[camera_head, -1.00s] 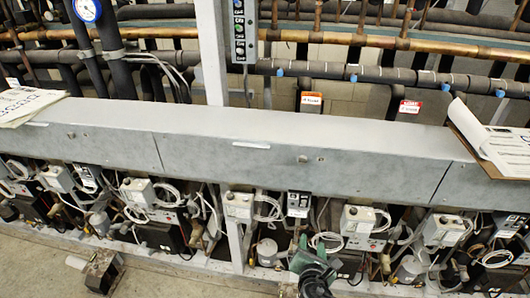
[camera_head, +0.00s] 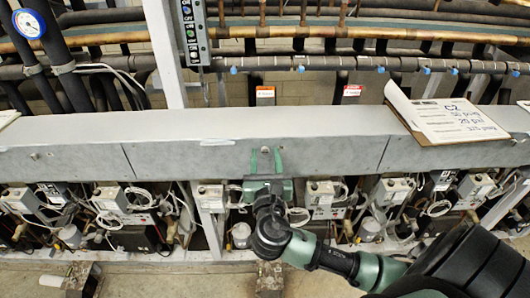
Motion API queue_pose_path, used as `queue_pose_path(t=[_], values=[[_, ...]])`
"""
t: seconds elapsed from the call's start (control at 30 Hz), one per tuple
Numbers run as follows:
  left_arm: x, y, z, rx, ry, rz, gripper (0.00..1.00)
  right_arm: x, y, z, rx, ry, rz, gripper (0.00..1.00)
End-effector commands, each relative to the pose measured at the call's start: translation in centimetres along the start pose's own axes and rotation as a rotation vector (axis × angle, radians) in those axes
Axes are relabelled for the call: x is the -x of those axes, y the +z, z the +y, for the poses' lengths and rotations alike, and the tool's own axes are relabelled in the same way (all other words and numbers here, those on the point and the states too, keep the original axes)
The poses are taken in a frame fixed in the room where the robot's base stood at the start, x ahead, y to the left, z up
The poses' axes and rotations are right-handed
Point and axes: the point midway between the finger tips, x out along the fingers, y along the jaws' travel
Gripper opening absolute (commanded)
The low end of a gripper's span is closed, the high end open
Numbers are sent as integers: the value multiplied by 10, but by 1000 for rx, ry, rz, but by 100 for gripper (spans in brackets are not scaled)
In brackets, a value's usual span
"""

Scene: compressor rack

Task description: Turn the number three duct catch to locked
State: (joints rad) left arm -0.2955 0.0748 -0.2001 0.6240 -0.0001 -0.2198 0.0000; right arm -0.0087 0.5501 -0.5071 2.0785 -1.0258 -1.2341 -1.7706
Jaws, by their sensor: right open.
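The long grey duct (camera_head: 330,125) runs across the middle of the head view. A small round catch (camera_head: 265,150) sits on its front face, in the panel between two seams. My right gripper (camera_head: 266,161) is open in front of this face, with one green finger on each side of the catch. I cannot tell whether the fingers touch it, nor how the catch is turned. Another small round catch (camera_head: 34,155) is on the panel at the left. No number is readable on either catch. My left gripper is not in view.
A clipboard with papers (camera_head: 450,118) lies on the duct top at the right. A switch strip (camera_head: 190,30) and a gauge (camera_head: 28,22) stand behind. Pipes run along the back. Several boxes, cables and compressors crowd below the duct, close to my right arm.

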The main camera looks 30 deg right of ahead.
Motion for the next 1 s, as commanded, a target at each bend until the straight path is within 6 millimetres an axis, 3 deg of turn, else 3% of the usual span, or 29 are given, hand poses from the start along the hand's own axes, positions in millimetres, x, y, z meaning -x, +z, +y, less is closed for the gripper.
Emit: queue_pose_path(t=[0.33,0.47,0.5,1.0], values=[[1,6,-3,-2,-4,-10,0,-5,0,0,-1,0,0,38],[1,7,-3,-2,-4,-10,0,-5,0,0,-1,0,0,2],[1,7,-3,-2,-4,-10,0,-5,0,0,-1,0,1,0],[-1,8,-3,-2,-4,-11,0,-5,-2,0,-109,-1,2,0]])
